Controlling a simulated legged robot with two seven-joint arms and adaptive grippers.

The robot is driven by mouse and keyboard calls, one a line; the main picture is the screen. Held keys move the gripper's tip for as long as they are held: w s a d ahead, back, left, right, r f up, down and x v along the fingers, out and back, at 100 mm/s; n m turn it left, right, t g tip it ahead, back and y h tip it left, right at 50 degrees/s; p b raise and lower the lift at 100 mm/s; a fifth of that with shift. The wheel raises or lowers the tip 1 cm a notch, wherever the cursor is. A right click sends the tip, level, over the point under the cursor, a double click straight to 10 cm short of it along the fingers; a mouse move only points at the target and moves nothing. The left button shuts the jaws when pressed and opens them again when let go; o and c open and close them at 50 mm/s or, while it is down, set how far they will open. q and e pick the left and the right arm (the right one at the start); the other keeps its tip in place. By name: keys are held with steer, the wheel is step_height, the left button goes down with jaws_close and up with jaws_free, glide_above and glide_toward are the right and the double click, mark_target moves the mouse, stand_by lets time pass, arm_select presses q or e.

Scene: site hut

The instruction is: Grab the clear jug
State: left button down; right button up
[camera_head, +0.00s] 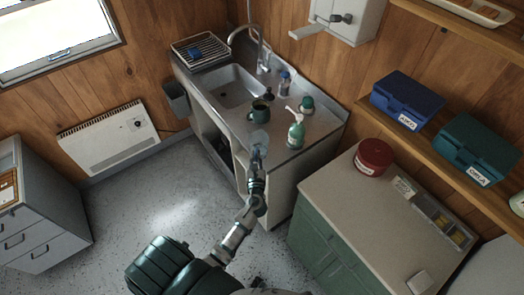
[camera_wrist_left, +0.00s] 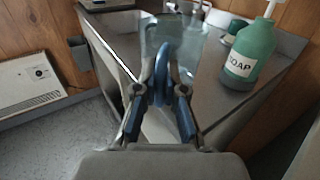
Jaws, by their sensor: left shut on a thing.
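The clear jug (camera_wrist_left: 178,36) is see-through, with a blue handle (camera_wrist_left: 161,84) turned toward me in the left wrist view. In the head view the jug (camera_head: 260,137) is faint at the front edge of the steel sink counter. My left gripper (camera_head: 257,154) reaches the jug from the front. In the left wrist view its two fingers (camera_wrist_left: 160,95) are closed on the blue handle from both sides. I cannot tell whether the jug's base touches the counter. My right gripper is not in view.
A green soap bottle (camera_head: 296,133) stands right of the jug, and a dark green mug (camera_head: 260,111) stands behind it. A small bottle (camera_head: 285,84) and a green-lidded pot (camera_head: 307,104) stand farther back. The sink basin (camera_head: 234,88) lies to the left.

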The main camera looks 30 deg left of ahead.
arm_select(q)
steer(key=s, duration=0.8)
steer(key=shift+s+a+r, duration=0.35)
steer(key=shift+a+r, duration=0.05)
steer(key=shift+r, duration=0.05)
stand_by(1.0)
